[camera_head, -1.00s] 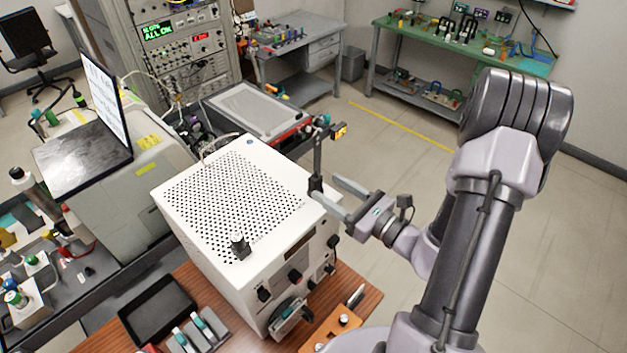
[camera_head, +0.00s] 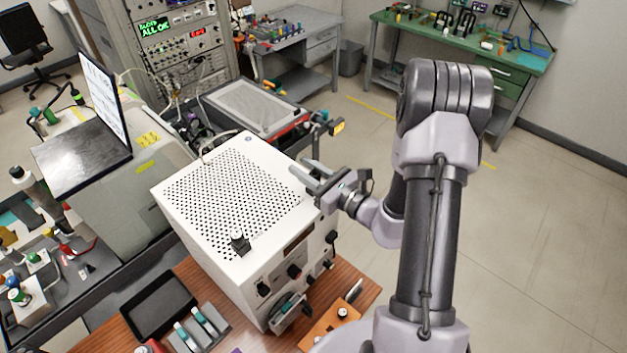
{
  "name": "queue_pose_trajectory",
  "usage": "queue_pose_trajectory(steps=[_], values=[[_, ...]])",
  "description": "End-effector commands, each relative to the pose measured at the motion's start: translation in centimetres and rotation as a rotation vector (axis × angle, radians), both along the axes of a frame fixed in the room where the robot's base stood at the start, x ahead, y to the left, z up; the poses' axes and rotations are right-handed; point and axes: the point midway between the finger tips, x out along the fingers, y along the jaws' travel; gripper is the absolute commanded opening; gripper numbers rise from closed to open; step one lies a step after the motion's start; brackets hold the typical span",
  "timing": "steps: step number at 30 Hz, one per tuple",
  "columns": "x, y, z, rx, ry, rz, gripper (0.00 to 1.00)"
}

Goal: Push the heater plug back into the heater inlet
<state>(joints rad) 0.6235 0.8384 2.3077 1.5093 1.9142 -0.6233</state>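My gripper (camera_head: 306,169) is at the far right corner of the white perforated box (camera_head: 200,240), over or just beside its top edge. Its two grey fingers point left and look apart, with nothing seen between them. I cannot tell whether they touch the box. A dark upright post (camera_head: 317,142) with a yellow-orange piece at its top stands just behind the fingers. I cannot pick out the heater plug or the heater inlet for certain. Dark knobs or connectors (camera_head: 331,237) sit on the box's right-hand faces, and a small black knob-like piece (camera_head: 240,242) stands on its top.
The box stands on a wooden table (camera_head: 195,271) with a black tray (camera_head: 158,303) and an orange block (camera_head: 328,328) at its front. A grey machine with an open laptop (camera_head: 82,160) is at left. A flat-topped device (camera_head: 250,106) is behind. The floor at right is clear.

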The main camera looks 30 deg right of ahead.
Motion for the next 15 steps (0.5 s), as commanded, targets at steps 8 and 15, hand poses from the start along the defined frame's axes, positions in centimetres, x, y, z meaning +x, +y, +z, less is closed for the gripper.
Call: queue_pose_trajectory(steps=[8, 15], values=[[0.0, 0.0, 0.0, 0.0, 0.0, 0.0, 0.0], [0.0, 0.0, 1.5, -0.002, -0.003, -0.001, 0.0]])
